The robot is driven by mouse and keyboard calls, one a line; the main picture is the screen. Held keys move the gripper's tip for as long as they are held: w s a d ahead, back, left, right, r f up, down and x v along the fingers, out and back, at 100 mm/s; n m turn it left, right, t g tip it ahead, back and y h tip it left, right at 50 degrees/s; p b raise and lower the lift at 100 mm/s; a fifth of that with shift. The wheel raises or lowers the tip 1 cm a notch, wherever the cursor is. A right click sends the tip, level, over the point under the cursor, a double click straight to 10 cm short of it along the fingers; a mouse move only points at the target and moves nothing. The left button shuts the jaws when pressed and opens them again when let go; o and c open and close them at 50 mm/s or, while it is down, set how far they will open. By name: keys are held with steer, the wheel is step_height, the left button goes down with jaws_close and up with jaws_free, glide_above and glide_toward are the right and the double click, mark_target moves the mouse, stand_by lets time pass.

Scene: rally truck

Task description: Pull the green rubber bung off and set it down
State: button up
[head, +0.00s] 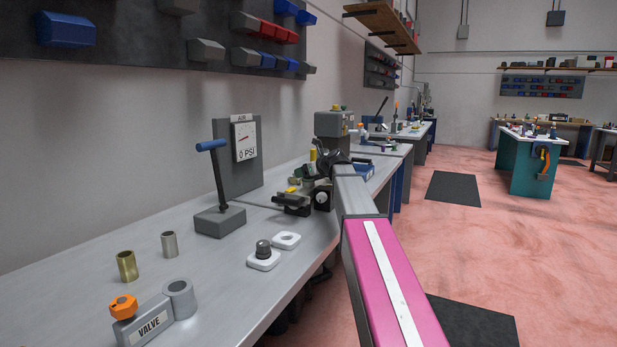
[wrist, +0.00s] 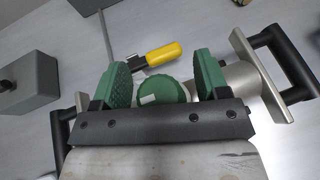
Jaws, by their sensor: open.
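The green rubber bung (wrist: 166,95) shows in the wrist view as a round green cap with a small pale mark on its left side. A pale rim shows around part of it, and its lower part is hidden by my gripper's dark crossbar. My gripper (wrist: 160,74) is open, with one green ribbed finger on each side of the bung. Narrow gaps seem to show between fingers and bung; whether either finger touches it I cannot tell. In the head view my arm reaches over the bench, and my gripper (head: 325,160) is small there; I cannot make out the bung.
A yellow-handled tool (wrist: 163,54) lies just beyond the bung. A metal plate with a black handle (wrist: 285,60) stands right of my gripper. A grey lever block (head: 220,221), an orange-knobbed valve (head: 150,322) and white pads (head: 286,240) stand on the bench (head: 215,275).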

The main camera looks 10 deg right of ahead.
jaws_close()
steer(key=shift+r, duration=2.15)
steer(key=shift+r, duration=1.95)
